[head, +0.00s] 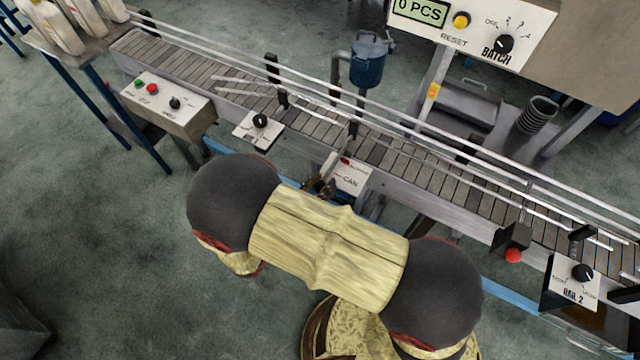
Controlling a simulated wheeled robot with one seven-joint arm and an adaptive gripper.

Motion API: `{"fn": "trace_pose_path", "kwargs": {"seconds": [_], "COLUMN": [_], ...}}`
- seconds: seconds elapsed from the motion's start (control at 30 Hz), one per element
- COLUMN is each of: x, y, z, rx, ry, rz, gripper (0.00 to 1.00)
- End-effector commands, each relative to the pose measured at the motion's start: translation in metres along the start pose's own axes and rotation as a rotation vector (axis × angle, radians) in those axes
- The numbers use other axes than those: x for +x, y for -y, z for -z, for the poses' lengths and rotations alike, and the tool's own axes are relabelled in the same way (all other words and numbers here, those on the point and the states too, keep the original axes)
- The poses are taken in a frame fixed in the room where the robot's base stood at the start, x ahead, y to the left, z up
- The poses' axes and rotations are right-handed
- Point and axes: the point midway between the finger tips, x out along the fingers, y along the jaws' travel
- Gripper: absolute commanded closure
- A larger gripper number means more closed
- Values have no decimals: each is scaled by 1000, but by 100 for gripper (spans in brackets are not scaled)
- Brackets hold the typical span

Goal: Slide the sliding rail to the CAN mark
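A white plate with the CAN mark (350,181) is on the near side of the conveyor, just beyond my arm. A small red marker (345,160) shows at the plate's top edge. The sliding rail (420,158) appears as a thin metal bar along the near side of the belt, held by black brackets. A short grey slide bar (328,166) runs down from it beside the left edge of the plate. My gripper (322,187) seems to be at the lower end of this bar, mostly hidden behind my arm. Its opening and any contact cannot be made out.
The slatted conveyor (190,66) runs from upper left to lower right. A control box (168,103), a knob plate (259,129) and the RAIL 2 plate (575,282) stick out on its near side. A red ball knob (513,255) is at right. Open floor lies at lower left.

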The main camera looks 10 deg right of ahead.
Motion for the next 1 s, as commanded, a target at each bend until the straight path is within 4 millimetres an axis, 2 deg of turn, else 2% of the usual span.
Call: {"fn": "trace_pose_path", "kwargs": {"seconds": [0.5,1.0], "x": [0,-3], "y": [0,0], "z": [0,0], "rx": [0,0], "ry": [0,0], "rz": [0,-1], "gripper": [100,100]}}
